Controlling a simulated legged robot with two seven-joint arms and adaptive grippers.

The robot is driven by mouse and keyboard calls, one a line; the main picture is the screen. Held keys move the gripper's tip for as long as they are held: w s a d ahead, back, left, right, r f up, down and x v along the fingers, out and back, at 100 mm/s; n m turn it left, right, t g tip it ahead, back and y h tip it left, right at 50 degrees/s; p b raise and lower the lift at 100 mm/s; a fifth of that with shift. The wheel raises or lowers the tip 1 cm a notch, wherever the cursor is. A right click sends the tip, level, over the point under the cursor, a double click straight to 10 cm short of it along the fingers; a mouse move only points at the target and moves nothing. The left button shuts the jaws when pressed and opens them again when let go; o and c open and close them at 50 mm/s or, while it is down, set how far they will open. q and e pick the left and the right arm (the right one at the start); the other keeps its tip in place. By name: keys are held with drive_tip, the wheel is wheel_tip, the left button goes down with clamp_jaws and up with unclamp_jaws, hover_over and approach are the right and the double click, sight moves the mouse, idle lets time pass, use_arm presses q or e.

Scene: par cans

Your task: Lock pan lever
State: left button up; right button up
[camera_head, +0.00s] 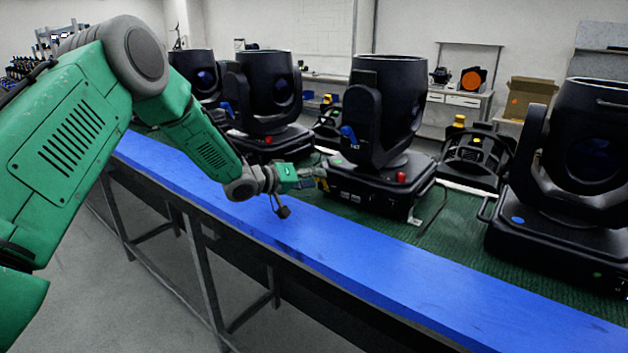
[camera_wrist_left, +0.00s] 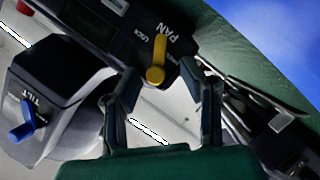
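The yellow pan lever (camera_wrist_left: 156,62) shows in the left wrist view on the black base of a par can, beside the printed word PAN. A second printed label sits on its left, hard to read. My left gripper (camera_wrist_left: 162,76) is open, with one finger on each side of the lever's rounded end. I cannot tell whether either finger touches it. In the head view my left gripper (camera_head: 308,180) is at the near left side of the middle par can's base (camera_head: 375,188). The lever is hard to make out there. My right gripper is not in view.
The blue tilt lever (camera_wrist_left: 28,125) is on the par can's yoke, left of my fingers. Other black par cans (camera_head: 268,90) (camera_head: 585,150) stand along the green mat (camera_head: 455,235). The blue table edge strip (camera_head: 340,245) in front is clear.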

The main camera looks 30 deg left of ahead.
sight(332, 184)
use_arm(q)
drive_tip(key=shift+s+r, duration=0.1)
clamp_jaws()
drive_tip(key=shift+d, duration=0.1)
drive_tip(key=shift+d+r+m+y+p, duration=0.15)
drive_tip(key=shift+d+m+y+p, duration=0.15)
drive_tip(key=shift+m+y+p, duration=0.35)
drive_tip(key=shift+s+d+m+g+y, duration=0.1)
drive_tip(key=shift+d+m+g+y, duration=0.3)
drive_tip(key=shift+m, duration=0.65)
drive_tip(key=shift+d+m+y+b, duration=0.35)
drive_tip(key=shift+d+m+y, duration=0.15)
drive_tip(key=shift+m+y, duration=0.35)
drive_tip(key=shift+s+d+f+m+y+b, duration=0.15)
drive_tip(key=shift+d+m+y+b, duration=0.3)
drive_tip(key=shift+m+b, duration=0.3)
drive_tip(key=shift+d+f+m+y+b, duration=0.1)
drive_tip(key=shift+d+m+y+b, duration=0.2)
drive_tip(key=shift+m+y+b, duration=0.45)
